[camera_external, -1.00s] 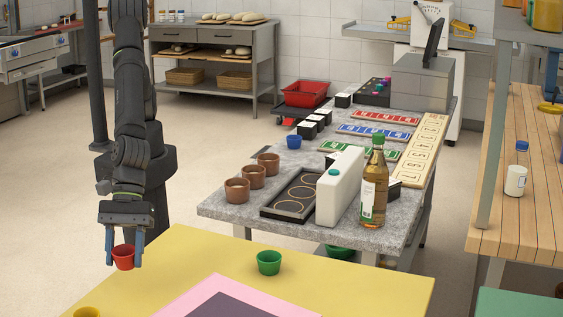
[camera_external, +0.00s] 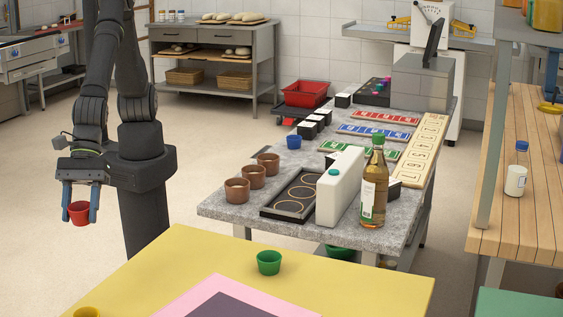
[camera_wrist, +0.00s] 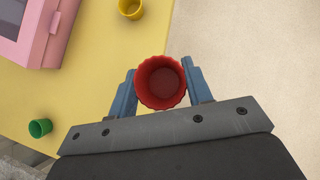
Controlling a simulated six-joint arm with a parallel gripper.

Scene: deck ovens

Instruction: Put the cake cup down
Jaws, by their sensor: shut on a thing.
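The red cake cup (camera_external: 79,213) is held upright in my gripper (camera_external: 80,209), in the air over the floor, left of the yellow table. In the wrist view the red cup (camera_wrist: 161,82) sits between the two blue fingers of my gripper (camera_wrist: 161,90), open side to the camera and empty inside. A green cup (camera_external: 269,262) stands on the yellow table (camera_external: 196,254); it also shows in the wrist view (camera_wrist: 40,128). A yellow cup (camera_external: 87,312) is at the table's near edge and in the wrist view (camera_wrist: 131,9). A blue cup (camera_external: 294,141) stands on the grey stone table.
A pink-edged box (camera_external: 206,296) lies on the yellow table. The stone table (camera_external: 222,207) holds brown pots (camera_external: 237,190), a black tray with rings (camera_external: 291,195), a white jug (camera_external: 338,187) and an oil bottle (camera_external: 374,187). Bare yellow surface surrounds the green cup.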

